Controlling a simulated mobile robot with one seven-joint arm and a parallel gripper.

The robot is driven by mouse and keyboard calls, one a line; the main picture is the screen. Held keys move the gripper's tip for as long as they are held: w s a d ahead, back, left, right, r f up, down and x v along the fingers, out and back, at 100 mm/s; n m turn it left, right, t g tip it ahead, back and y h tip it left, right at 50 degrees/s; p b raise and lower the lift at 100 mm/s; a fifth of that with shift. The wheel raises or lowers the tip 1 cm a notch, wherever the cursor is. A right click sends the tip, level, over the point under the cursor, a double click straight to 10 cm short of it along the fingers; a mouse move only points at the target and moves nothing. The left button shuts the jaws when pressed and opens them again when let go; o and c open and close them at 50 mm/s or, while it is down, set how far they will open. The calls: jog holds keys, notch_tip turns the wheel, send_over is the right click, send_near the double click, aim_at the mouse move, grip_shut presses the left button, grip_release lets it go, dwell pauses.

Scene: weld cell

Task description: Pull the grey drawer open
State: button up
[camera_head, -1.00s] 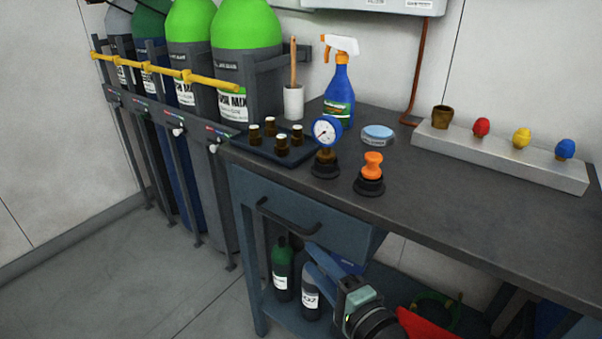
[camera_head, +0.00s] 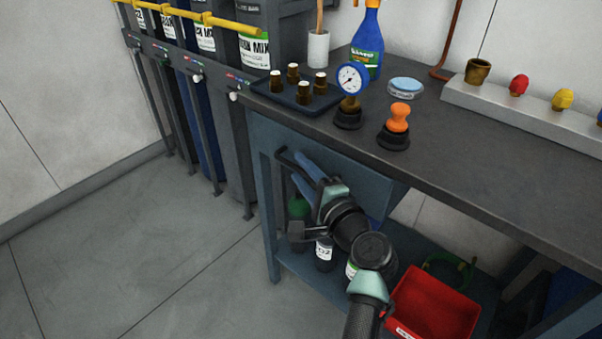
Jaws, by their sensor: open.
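The grey-blue drawer (camera_head: 372,184) sits under the dark bench top and looks shut. Its black bar handle (camera_head: 283,156) is on the drawer front, partly overlapped by my gripper. My gripper (camera_head: 301,170) is open, with its blue fingers pointing up and left at the handle. The fingertips overlap the handle in this view. I cannot tell whether they touch it or whether the bar lies between them. My wrist and arm hide the lower middle of the drawer front.
On the bench (camera_head: 440,165) stand a gauge (camera_head: 351,79), an orange-knobbed part (camera_head: 398,120), and a tray (camera_head: 284,101). Below, a lower shelf holds bottles (camera_head: 324,252) and a red bin (camera_head: 433,305). Gas cylinders (camera_head: 230,150) stand left. The floor (camera_head: 130,255) at front left is clear.

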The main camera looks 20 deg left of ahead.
jog(key=shift+w+a, duration=0.25)
grip_shut()
dwell(1.4)
